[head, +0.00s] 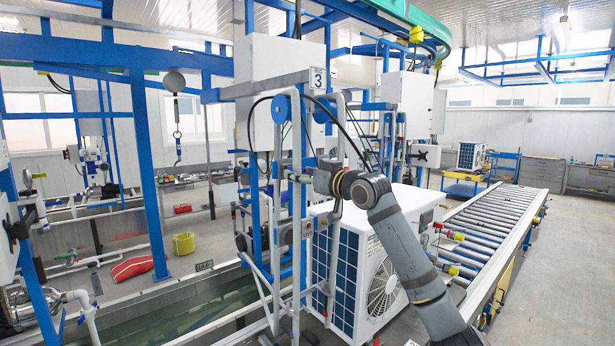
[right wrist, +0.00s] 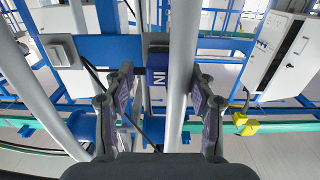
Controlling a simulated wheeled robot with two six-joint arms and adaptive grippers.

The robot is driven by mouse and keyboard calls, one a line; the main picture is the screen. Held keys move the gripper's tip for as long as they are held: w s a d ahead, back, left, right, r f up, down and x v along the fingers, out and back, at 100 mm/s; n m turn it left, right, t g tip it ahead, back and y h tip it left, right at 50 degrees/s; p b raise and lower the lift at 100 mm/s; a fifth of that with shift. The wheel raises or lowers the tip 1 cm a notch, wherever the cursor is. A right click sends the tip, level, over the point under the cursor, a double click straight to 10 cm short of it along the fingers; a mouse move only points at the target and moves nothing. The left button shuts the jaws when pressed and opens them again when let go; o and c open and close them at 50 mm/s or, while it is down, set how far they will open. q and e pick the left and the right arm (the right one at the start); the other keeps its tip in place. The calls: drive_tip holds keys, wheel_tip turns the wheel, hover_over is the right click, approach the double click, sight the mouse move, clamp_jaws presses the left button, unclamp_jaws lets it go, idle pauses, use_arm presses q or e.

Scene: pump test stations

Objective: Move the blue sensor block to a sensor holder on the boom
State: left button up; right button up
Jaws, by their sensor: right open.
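The blue sensor block (right wrist: 157,70), with white lettering on its face, shows in the right wrist view against a pale grey pole (right wrist: 182,62). My right gripper (right wrist: 163,82) is open, with one finger on each side of the block and the pole. I cannot tell whether a finger touches either. In the head view my right gripper (head: 322,179) is at the upright poles of station 3, and the block cannot be made out there. A grey square part (right wrist: 60,52) sits left of the fingers in the wrist view; I cannot tell whether it is a sensor holder.
A white fan unit (head: 378,268) stands just below my right arm. A roller conveyor (head: 492,222) runs along the right. Blue frame posts (head: 147,175), a white cabinet (head: 280,62) and hanging cables crowd the station. Open floor (head: 570,260) lies at the far right.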

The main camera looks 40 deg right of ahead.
drive_tip(key=s, duration=0.4)
drive_tip(key=shift+s+d, duration=0.15)
drive_tip(key=shift+s, duration=0.2)
drive_tip(key=shift+d, duration=0.1)
